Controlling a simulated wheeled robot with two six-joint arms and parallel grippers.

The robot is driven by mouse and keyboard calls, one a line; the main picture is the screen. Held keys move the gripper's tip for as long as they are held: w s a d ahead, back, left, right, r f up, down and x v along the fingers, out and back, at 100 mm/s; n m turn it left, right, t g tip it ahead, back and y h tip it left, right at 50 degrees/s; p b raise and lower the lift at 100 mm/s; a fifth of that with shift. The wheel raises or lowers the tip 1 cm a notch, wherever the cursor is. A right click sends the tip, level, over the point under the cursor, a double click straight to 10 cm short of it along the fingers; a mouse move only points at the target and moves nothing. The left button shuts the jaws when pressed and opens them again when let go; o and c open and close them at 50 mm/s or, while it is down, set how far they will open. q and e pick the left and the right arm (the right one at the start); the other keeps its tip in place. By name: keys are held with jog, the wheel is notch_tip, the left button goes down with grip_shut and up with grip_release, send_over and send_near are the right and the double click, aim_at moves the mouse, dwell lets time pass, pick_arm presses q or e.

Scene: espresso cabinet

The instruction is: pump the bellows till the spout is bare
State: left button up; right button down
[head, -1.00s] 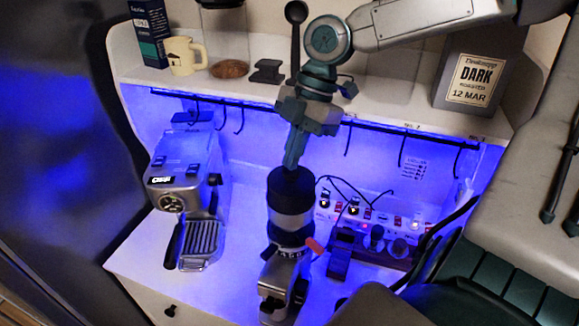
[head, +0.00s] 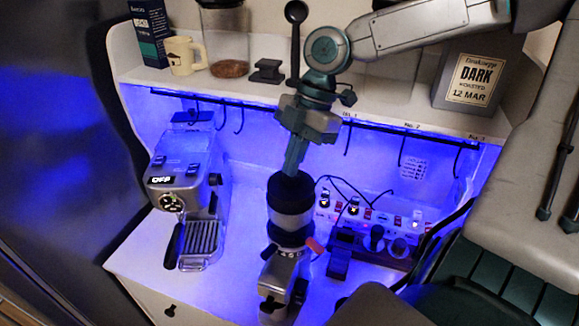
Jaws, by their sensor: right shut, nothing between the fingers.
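The grinder (head: 291,222) stands on the counter in the middle, with a black bellows (head: 290,190) on top. Its silver lower part and spout (head: 280,275) face the front; whether any coffee clings to the spout is too small to tell. My right gripper (head: 291,172) comes down from above, shut and empty. Its fingertips meet the top of the bellows, and the fingers hide part of that top. My left gripper is not in view.
An espresso machine (head: 185,185) stands at left. A dark tamper block (head: 340,252) and a switch panel (head: 375,218) are close on the grinder's right. A hook rail (head: 400,130) runs behind. The shelf (head: 330,92) holds a mug (head: 186,57), a jar (head: 226,40) and a coffee bag (head: 478,75).

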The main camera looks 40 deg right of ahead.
jog(key=shift+r, duration=3.5)
jog(key=shift+f, duration=0.1)
